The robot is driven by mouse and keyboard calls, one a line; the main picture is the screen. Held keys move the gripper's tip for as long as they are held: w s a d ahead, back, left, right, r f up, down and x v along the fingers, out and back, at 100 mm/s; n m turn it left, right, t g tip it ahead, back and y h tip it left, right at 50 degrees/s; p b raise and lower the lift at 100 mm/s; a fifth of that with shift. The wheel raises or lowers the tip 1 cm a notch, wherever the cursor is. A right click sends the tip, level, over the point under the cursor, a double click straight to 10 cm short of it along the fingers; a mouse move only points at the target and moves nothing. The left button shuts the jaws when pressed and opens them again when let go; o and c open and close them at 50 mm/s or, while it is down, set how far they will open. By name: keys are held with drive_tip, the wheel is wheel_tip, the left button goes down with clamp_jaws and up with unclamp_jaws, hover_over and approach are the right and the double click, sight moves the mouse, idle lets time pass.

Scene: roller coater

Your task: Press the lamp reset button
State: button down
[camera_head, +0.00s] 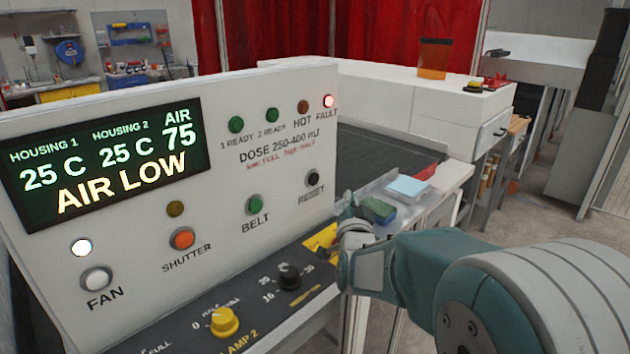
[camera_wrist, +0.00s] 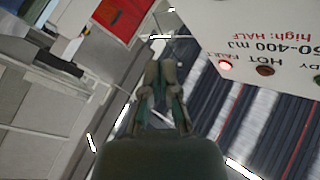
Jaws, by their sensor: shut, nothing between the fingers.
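The black RESET button (camera_head: 312,178) is at the right end of the white control panel (camera_head: 290,215), above its label. The red FAULT lamp (camera_head: 328,101) above it is lit; it also shows lit in the wrist view (camera_wrist: 224,65). My gripper (camera_wrist: 160,68) is shut and empty, its two fingertips together. In the head view my gripper is right of and below the RESET button, beside the panel's right edge, partly hidden by my arm. The RESET button does not show in the wrist view.
The panel also has a white FAN button (camera_head: 96,279), an orange SHUTTER button (camera_head: 182,239) and a green BELT button (camera_head: 254,204). Below are a yellow knob (camera_head: 224,321) and a black knob (camera_head: 288,276). The display (camera_head: 105,165) reads AIR LOW. A dark conveyor (camera_head: 385,155) lies behind.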

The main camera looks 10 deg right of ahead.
sight(319, 178)
drive_tip(key=w+a, duration=0.4)
drive_tip(key=w, duration=0.2)
drive_tip(key=shift+a, duration=0.3)
drive_tip(key=shift+w, duration=0.15)
idle(1.1)
drive_tip(key=shift+w+a+r, duration=0.1)
drive_tip(key=shift+w+a, duration=0.1)
drive_tip(key=shift+w+a, duration=0.25)
drive_tip(key=shift+w, duration=0.1)
idle(0.8)
drive_tip(key=shift+s+d, duration=0.5)
drive_tip(key=shift+s, duration=0.2)
drive_tip(key=shift+s+d, duration=0.75)
drive_tip(key=shift+s, duration=0.3)
drive_tip(key=shift+s+d, duration=0.75)
drive_tip(key=shift+s, duration=0.25)
